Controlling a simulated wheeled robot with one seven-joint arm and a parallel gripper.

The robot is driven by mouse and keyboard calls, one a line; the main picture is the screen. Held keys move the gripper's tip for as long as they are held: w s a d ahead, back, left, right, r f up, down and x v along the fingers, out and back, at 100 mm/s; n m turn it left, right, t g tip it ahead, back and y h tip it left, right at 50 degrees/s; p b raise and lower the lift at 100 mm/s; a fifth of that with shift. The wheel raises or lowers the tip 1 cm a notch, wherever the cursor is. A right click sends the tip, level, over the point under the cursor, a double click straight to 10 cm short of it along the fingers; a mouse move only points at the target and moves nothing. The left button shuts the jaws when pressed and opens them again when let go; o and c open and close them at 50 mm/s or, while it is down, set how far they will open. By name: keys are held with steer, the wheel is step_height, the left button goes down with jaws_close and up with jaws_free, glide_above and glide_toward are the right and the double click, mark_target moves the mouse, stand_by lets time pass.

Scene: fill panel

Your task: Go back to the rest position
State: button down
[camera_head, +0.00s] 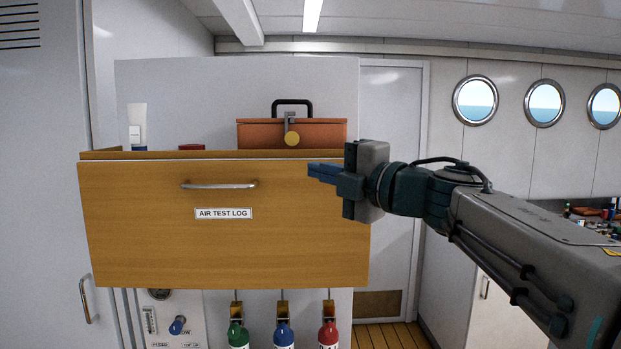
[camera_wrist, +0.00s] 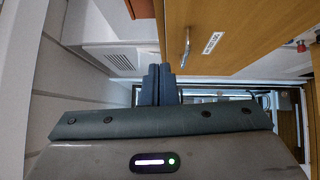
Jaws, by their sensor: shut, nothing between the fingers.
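My gripper (camera_head: 312,173) is shut and empty in the head view, its blue-grey fingers pointing left. It appears in front of the right part of a wooden drawer front (camera_head: 140,230) labelled AIR TEST LOG. The drawer stands open, with things showing above its rim. In the wrist view my gripper's fingers (camera_wrist: 159,72) are together, with nothing between them. The drawer front (camera_wrist: 235,28) and its metal handle (camera_wrist: 186,47) lie above and right of the fingers there. I cannot tell the exact gap between gripper and drawer.
A brown case (camera_head: 260,133) with a black handle shows above the drawer rim, beside a white tube (camera_head: 137,115). Green, blue and red bottles (camera_head: 283,335) hang below. A cluttered counter (camera_head: 590,222) is at the right, and a closed door (camera_head: 388,110) stands behind my gripper.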

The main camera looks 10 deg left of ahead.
steer(key=w+d+f+m+t+h, duration=0.2)
steer(key=d+f+m+t+h, duration=0.2)
steer(key=d+m+h, duration=0.3)
steer(key=w+d+f+m+t+h, duration=0.2)
steer(key=d+f+m+t+h, duration=0.25)
steer(key=d+m, duration=0.5)
steer(key=s+d+f+m+g+h, duration=0.3)
steer(key=d+f+m, duration=0.1)
steer(key=f, duration=0.2)
steer(key=s+d+f+m+g+h, duration=0.3)
steer(key=f+m, duration=0.1)
steer(key=f, duration=0.3)
steer(key=s+f+m+g+y, duration=0.1)
steer(key=s+f+m+g, duration=0.5)
steer(key=s+f, duration=1)
steer(key=s+g, duration=0.1)
steer(key=g, duration=0.1)
steer(key=shift+s+f+g+y, duration=0.35)
steer(key=shift+s+f, duration=0.05)
steer(key=shift+a, duration=0.1)
